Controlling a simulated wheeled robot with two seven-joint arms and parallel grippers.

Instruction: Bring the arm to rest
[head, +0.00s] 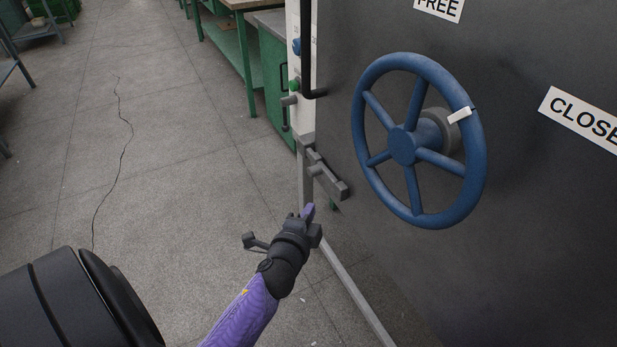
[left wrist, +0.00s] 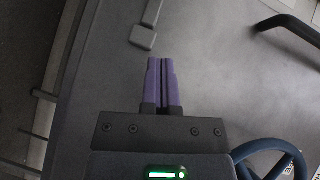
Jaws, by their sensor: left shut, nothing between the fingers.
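My left gripper (head: 307,212) is in front of the grey cabinet door, below and left of the blue handwheel (head: 403,145). Its purple fingers are together and empty, and they also show in the left wrist view (left wrist: 161,82). The handwheel is on the door, apart from the gripper, and part of its rim shows in the left wrist view (left wrist: 272,146). A grey latch lever (head: 328,175) sits at the door's left edge, just above the fingertips in the head view. My right gripper is not in view.
The dark grey door (head: 530,220) fills the right side, with a FREE label (head: 438,8) and a CLOSE label (head: 580,118). A black bar handle (head: 307,50) is at its upper left edge. Green workbenches (head: 235,50) stand at the back. The floor on the left is open.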

